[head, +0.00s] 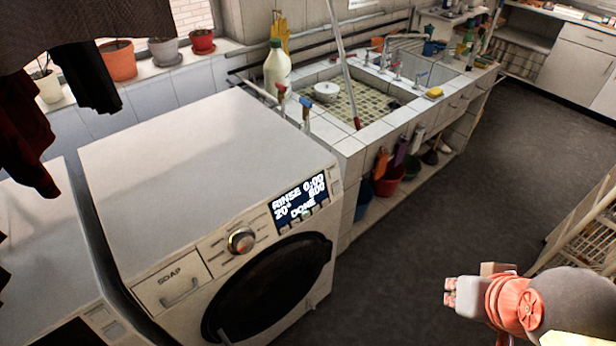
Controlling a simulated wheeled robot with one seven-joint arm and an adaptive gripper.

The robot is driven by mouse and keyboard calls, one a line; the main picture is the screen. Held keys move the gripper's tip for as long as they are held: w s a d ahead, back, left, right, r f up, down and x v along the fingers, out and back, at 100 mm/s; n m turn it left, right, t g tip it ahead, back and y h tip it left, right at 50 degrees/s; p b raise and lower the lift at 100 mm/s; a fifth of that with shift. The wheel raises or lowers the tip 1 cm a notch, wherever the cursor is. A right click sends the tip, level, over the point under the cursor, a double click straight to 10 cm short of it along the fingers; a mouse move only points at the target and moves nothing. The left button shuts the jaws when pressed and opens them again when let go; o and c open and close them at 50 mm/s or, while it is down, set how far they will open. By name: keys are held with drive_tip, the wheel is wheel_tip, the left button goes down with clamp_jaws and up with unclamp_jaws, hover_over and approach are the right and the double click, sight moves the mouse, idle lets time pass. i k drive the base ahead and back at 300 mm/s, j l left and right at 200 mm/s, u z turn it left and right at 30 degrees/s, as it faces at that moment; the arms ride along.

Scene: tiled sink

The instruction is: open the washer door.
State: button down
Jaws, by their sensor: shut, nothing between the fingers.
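The washer (165,165) is a white front-loader at the left of the head view. Its round dark door (270,285) is on the front and looks closed; its lower part is cut off by the picture's bottom edge. A small light handle-like piece (223,336) shows at the door's lower left rim. The panel has a knob, a soap drawer and a display that reads "DONE". My gripper (449,293) is at the lower right, shut and empty. It points left towards the washer front and is well apart from the door.
Dark floor (415,215) lies open between the washer and my gripper. A tiled sink (370,110) stands beyond the washer, with buckets (388,180) beneath. A white rack (585,225) is at the right edge. Dark clothes (90,75) hang at upper left.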

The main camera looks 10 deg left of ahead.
sight(271, 289)
drive_tip(key=k+u, duration=0.15)
drive_tip(key=u, duration=1.1)
drive_tip(key=j, duration=0.25)
drive_tip(key=i+j, duration=0.15)
drive_tip(key=j+z, duration=0.05)
drive_tip(key=j, duration=0.05)
